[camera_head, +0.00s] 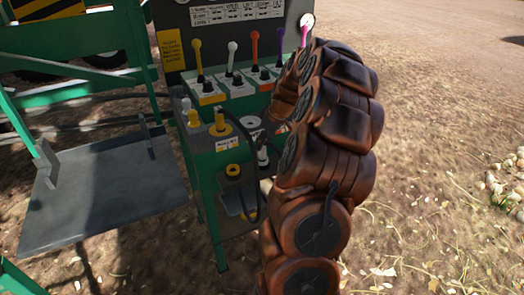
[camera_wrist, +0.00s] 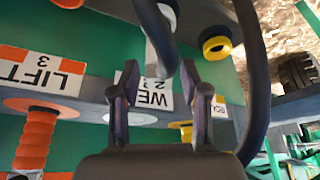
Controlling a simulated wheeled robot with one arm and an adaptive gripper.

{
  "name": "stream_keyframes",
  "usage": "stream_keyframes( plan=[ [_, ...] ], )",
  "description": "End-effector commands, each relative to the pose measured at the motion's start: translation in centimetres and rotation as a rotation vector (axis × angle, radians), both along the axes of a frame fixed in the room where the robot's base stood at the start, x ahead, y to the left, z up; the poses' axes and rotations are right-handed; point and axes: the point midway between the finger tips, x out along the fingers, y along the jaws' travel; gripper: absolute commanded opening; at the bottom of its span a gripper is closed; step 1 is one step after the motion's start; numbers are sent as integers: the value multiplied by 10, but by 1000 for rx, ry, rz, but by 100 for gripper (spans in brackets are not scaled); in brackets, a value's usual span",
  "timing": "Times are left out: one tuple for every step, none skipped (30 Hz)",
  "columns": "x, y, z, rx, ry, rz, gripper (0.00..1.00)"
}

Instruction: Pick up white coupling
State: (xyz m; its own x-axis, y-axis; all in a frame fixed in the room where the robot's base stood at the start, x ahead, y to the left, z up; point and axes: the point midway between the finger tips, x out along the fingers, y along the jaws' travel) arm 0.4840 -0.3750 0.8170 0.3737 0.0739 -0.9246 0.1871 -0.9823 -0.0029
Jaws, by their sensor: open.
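A pale grey-white coupling (camera_wrist: 154,35) on a dark hose shows in the wrist view, in front of the panel and just beyond my fingertips. It lies roughly in line with the gap between them, and I cannot tell its exact depth. My gripper (camera_wrist: 160,84) is open, with one finger on each side of a white label reading "WE" and 2. Nothing is held between the fingers. In the head view a small pale coupling (camera_head: 262,155) shows on the panel front, just left of my brown arm. My arm hides most of the gripper there.
The green panel (camera_head: 205,165) carries a yellow coupling (camera_head: 220,124) and several coloured levers. An orange ribbed coupling (camera_wrist: 36,135) is left in the wrist view. A dark hose (camera_wrist: 255,80) runs close on the right. A grey plate (camera_head: 105,195) stands left; open ground lies right.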

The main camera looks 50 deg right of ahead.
Motion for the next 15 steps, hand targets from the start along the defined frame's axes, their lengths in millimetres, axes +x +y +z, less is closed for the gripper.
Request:
stream_keyframes(
  plan=[
    [2, 1, -7, 1, 2, 1, 45],
    [4, 1, -10, 1, 1, 0, 45],
    [6, 1, -14, -1, 0, 0, 45],
    [7, 1, -15, -2, -1, -1, 45],
    [8, 1, -17, -3, -1, -1, 45],
    [8, 1, -18, -3, -3, -2, 45],
    [8, 1, -18, -3, -3, -2, 45],
    [8, 1, -18, -3, -3, -2, 45],
    [8, 1, -18, -3, -3, -2, 45],
    [8, 1, -18, -3, -3, -2, 45],
    [8, 1, -18, -3, -3, -2, 45],
    [8, 1, -18, -3, -3, -2, 43],
    [8, 1, -18, -3, -3, -2, 40],
    [8, 1, -18, -3, -3, -2, 37],
    [8, 1, -18, -3, -3, -2, 33]
  ],
)
